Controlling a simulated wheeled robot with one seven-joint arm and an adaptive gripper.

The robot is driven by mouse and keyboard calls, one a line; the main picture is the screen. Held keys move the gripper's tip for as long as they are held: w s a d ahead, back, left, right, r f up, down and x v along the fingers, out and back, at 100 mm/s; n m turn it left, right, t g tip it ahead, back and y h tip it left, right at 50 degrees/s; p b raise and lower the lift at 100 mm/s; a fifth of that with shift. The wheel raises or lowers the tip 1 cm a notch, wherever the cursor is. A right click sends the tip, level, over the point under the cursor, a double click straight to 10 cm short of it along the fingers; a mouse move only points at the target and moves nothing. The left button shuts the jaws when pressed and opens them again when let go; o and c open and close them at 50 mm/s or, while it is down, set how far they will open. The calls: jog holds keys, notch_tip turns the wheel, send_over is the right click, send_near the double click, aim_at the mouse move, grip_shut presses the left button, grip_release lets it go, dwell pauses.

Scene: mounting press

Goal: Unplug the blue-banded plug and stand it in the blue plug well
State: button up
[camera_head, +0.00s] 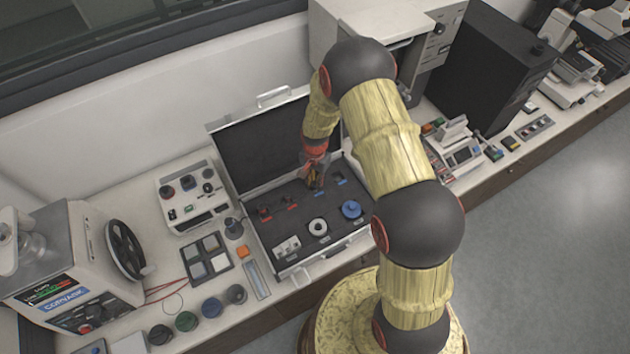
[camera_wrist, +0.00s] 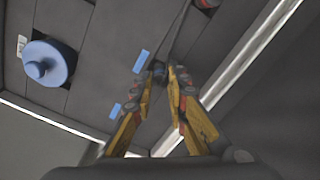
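My gripper (camera_wrist: 162,72) points down into the open case (camera_head: 291,273), over the dark foam at its back right. Its yellow fingers close in around a small dark, faintly bluish piece (camera_wrist: 158,68), which looks like the plug; the fingers hide most of it and I cannot make out its band. The piece is right beside one blue label (camera_head: 320,192), which also shows in the wrist view (camera_wrist: 141,61). I cannot tell how deep it sits in the foam. A second blue label (camera_head: 341,181) lies nearer the back right corner. In the head view my gripper (camera_head: 316,182) partly covers this area.
A blue round knobbed part (camera_head: 351,210) and a white ring (camera_head: 318,227) sit in the foam. Red-marked dark pieces (camera_head: 265,212) are to the left. The raised lid (camera_head: 262,140) stands behind my gripper. A control box (camera_head: 192,197) is left of the case.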

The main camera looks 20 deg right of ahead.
jog(key=o, duration=0.5)
jog(key=shift+o, duration=0.8)
jog(key=o, duration=0.4)
jog(key=shift+r, duration=0.1)
jog(key=shift+r+p, duration=1.9)
jog(key=shift+r, duration=1.85)
